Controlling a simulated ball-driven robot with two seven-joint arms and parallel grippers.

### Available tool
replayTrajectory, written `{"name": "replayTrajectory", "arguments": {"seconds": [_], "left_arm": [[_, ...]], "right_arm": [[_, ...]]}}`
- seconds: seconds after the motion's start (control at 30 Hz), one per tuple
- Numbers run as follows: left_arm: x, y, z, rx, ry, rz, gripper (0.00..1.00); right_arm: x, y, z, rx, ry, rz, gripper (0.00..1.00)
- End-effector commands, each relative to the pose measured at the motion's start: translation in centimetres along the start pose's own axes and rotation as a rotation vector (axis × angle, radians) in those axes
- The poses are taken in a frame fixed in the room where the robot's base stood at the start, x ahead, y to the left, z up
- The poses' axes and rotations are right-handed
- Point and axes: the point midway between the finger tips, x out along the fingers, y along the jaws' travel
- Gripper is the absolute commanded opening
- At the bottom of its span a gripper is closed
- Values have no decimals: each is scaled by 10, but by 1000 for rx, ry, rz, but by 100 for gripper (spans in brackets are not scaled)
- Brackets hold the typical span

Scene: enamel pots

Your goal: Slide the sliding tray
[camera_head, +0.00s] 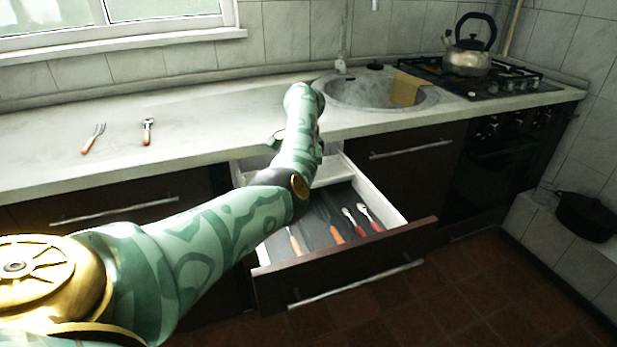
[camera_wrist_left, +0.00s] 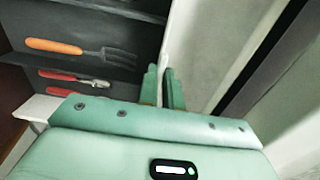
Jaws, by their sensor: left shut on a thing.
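The pale sliding tray (camera_head: 332,173) sits across the back part of the open drawer (camera_head: 345,262), partly hidden behind my left arm in the head view. In the left wrist view, my left gripper (camera_wrist_left: 164,88) is shut on the thin upright edge of the tray (camera_wrist_left: 184,50). In the head view my left arm reaches over the drawer and hides most of that gripper. My right gripper is in neither view.
A fork with an orange handle (camera_wrist_left: 80,48) and red-handled utensils (camera_wrist_left: 75,78) lie in the dark drawer, in front of the tray. A fork (camera_head: 94,138) and another utensil (camera_head: 148,131) lie on the counter. A sink (camera_head: 350,92) and kettle (camera_head: 467,62) are at the right.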

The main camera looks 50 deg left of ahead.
Motion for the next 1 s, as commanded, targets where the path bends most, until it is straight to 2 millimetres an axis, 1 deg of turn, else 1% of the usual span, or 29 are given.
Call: {"name": "replayTrajectory", "arguments": {"seconds": [0.23, 0.27, 0.3, 0.53, 0.63, 0.77, 1.0], "left_arm": [[0, 0, 0, 0, -1, 0, 0], [0, 0, 0, 0, -1, 0, 15], [0, 0, 0, 0, -1, 0, 16], [0, 0, 0, 0, 0, 0, 16], [-6, 0, 0, 0, 1, -1, 16], [-29, 0, 0, 0, 5, -2, 16], [-96, 0, 0, 0, 7, -3, 16]], "right_arm": [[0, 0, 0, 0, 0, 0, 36], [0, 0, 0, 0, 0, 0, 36], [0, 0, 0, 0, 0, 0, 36], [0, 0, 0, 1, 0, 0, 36], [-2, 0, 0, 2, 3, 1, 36], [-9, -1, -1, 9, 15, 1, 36], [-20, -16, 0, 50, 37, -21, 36]]}}
